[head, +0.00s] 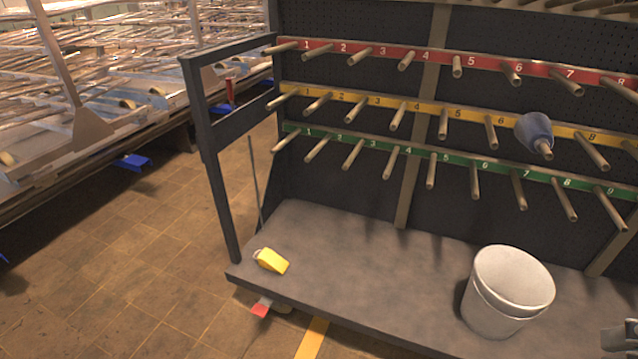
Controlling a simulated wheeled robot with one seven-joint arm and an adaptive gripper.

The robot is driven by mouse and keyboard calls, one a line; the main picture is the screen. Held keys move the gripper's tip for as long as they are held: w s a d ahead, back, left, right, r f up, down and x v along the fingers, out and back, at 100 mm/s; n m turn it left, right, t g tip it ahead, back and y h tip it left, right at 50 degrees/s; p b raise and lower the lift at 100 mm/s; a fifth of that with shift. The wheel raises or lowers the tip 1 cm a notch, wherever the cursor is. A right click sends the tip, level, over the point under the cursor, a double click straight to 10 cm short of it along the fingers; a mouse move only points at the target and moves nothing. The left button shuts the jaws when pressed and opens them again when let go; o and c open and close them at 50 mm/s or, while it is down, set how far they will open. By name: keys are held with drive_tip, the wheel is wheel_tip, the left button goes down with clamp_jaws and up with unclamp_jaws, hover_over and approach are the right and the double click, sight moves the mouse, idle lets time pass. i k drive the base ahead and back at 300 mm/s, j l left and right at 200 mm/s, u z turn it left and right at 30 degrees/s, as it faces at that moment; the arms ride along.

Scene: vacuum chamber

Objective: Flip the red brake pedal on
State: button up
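The red brake pedal (261,309) is small and sticks out low under the front left corner of the cart, next to a caster wheel that is partly hidden by the deck. Its tilt is hard to judge at this size. A grey and black piece at the lower right edge (622,337) looks like part of my gripper. It is cut off by the frame, far to the right of the pedal, and its fingers cannot be made out.
The cart's grey deck (370,265) carries a yellow block (271,261) and a white bucket (506,290). Its pegboard has numbered rows of pegs, one holding a blue item (535,130). Tiled floor (150,270) is open at left. Racks with blue pedals (133,162) stand behind.

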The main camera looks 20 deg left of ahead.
sight(261, 308)
drive_tip(key=u, duration=1.45)
drive_tip(key=i+l+u, duration=0.1)
drive_tip(key=i+l, duration=0.15)
drive_tip(key=j+z, duration=0.45)
drive_tip(key=j, duration=0.8)
drive_tip(key=i+j+z, duration=0.15)
drive_tip(key=j, duration=0.35)
drive_tip(key=i+j+z, duration=0.2)
drive_tip(key=j, duration=0.35)
drive_tip(key=i+j+z, duration=0.15)
drive_tip(key=j, duration=0.4)
drive_tip(key=i+j+z, duration=0.2)
drive_tip(key=j, duration=0.4)
drive_tip(key=i+j+z, duration=0.15)
drive_tip(key=j, duration=0.4)
drive_tip(key=i+j+z, duration=0.15)
drive_tip(key=j, duration=0.45)
drive_tip(key=k, duration=0.05)
